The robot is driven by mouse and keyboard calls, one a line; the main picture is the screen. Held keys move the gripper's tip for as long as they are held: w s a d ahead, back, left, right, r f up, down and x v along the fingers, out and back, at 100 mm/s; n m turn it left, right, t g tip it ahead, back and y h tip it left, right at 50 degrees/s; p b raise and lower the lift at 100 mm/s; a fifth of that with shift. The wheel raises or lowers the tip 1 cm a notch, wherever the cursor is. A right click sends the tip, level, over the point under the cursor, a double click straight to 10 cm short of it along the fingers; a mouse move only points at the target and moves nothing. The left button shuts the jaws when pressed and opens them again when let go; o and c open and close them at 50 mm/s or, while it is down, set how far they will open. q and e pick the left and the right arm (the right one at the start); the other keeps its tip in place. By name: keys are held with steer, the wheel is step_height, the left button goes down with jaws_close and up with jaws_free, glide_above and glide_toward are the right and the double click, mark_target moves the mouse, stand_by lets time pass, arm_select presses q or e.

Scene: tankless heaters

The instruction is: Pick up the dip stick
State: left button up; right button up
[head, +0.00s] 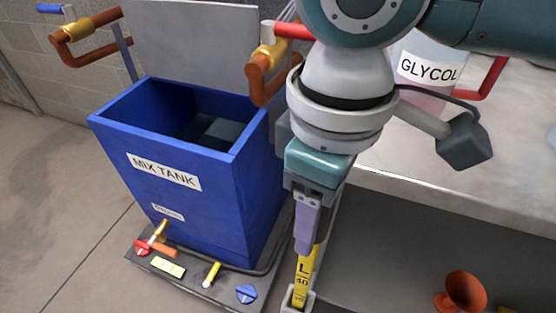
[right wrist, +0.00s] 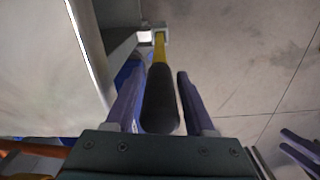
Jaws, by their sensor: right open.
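The dip stick is a yellow strip marked "L" and "40" (head: 303,281) in the head view, standing upright with its lower part in a light bracket. In the right wrist view its black handle (right wrist: 160,98) lies between the two purple fingers of my right gripper (right wrist: 160,92), with the yellow strip beyond. My right gripper also shows in the head view (head: 307,222), pointing down over the stick and hiding the handle. It is open; the left finger looks closer to the handle, contact unclear. Purple fingers, apparently my left gripper (right wrist: 300,149), are cut off at the right wrist view's edge.
The blue mix tank (head: 190,195) stands left of the stick, with a valve panel (head: 185,268) at its foot. A glycol container (head: 425,70) sits on the grey counter (head: 450,190) at right. An orange funnel-like part (head: 464,290) is below it. Floor at left is clear.

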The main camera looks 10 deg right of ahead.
jaws_close()
stand_by(0.4)
steer(key=shift+r, duration=0.1)
